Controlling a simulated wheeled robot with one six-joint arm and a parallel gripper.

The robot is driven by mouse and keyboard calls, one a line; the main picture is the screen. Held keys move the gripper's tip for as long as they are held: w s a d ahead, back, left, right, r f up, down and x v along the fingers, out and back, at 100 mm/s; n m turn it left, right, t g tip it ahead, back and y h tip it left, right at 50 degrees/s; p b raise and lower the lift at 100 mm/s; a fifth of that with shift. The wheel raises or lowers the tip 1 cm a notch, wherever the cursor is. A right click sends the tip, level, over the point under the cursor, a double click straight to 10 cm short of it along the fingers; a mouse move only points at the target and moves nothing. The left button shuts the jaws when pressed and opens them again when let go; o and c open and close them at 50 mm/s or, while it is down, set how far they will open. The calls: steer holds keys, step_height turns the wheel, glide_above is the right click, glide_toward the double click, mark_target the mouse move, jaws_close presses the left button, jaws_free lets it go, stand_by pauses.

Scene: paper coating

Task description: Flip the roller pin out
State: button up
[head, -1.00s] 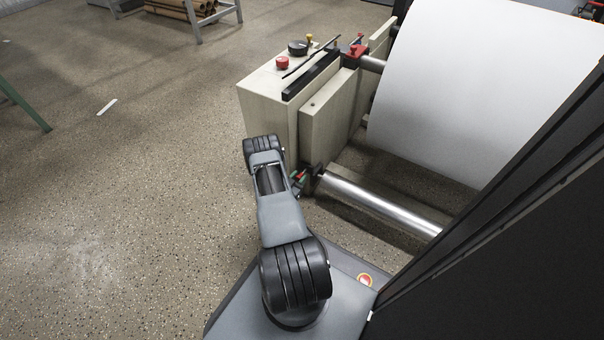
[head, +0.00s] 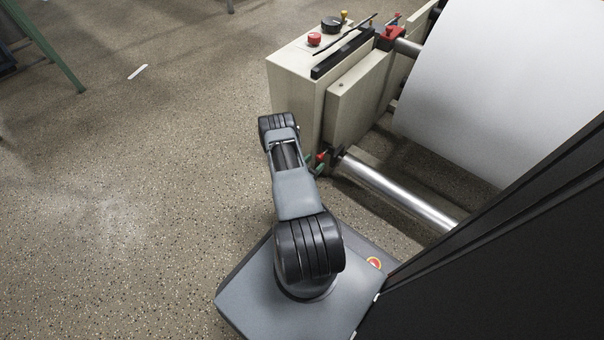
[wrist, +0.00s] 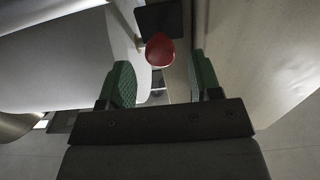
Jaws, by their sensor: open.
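The red roller pin (wrist: 160,50) shows in the wrist view, just ahead of my open gripper (wrist: 161,78), between its two green fingers with a gap on both sides. Behind it is a dark block. In the head view a small red part (head: 321,156) shows beside the green fingertips of my gripper (head: 317,167), at the dark holder (head: 336,153) on the near end of the silver lower roller (head: 400,188). My wrist hides part of this spot. I cannot tell whether the fingers touch the pin.
The beige machine housing (head: 292,86) stands just beyond my gripper, with a red button (head: 314,39) and a black knob (head: 331,23) on top. A large white paper roll (head: 500,80) is at the right. Open speckled floor lies at the left.

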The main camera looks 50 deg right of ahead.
steer(key=a+p, duration=0.2)
steer(key=a, duration=0.8)
steer(key=shift+a+p, duration=0.35)
